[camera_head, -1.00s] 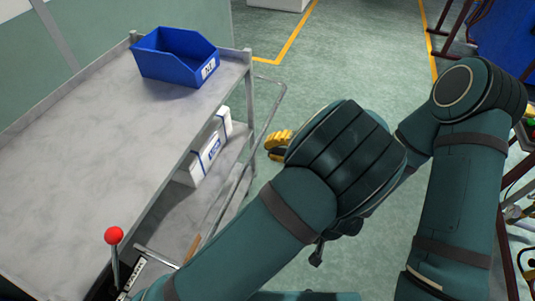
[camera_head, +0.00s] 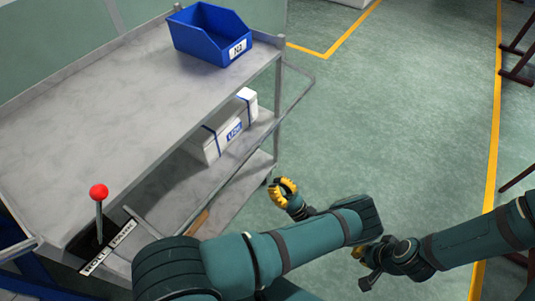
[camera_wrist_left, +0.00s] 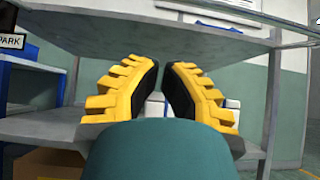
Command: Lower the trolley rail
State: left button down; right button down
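The trolley (camera_head: 110,100) stands at the left in the head view. Its thin grey metal rail (camera_head: 312,80) juts out along the near long side, curving in at the far corner. My left gripper (camera_head: 283,190) is outside the rail, below the trolley top's right end. In the left wrist view, its yellow fingers (camera_wrist_left: 160,75) show a narrow, empty gap, pointing at the shelves. My right arm's dark end (camera_head: 375,268) is low at right; its fingers are not clear.
A blue bin (camera_head: 208,42) marked N2 sits on the trolley top's far end. White boxes (camera_head: 222,130) lie on the shelf below. Green floor (camera_head: 400,120) with yellow lines is free to the right. A dark frame (camera_head: 515,60) stands at the far right.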

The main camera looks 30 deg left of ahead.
aim_at(257, 146)
pick_arm(q)
jog(key=d+r+x, duration=0.2)
jog(key=x, duration=1)
jog(key=shift+s+a+r+g, duration=0.15)
jog(key=shift+s+g, duration=0.05)
jog(key=shift+g, duration=0.1)
jog(key=r+h+p, duration=0.1)
jog(key=p, duration=0.2)
jog(key=d+r+h+p, duration=0.1)
jog(key=r+h+p, duration=0.1)
jog(key=p, duration=0.1)
jog(key=shift+r, duration=0.3)
jog(key=shift+d+r+h+p, duration=0.1)
jog(key=shift+r+h+p, duration=0.2)
jog(key=shift+r+p, duration=0.4)
jog(key=shift+f, duration=0.1)
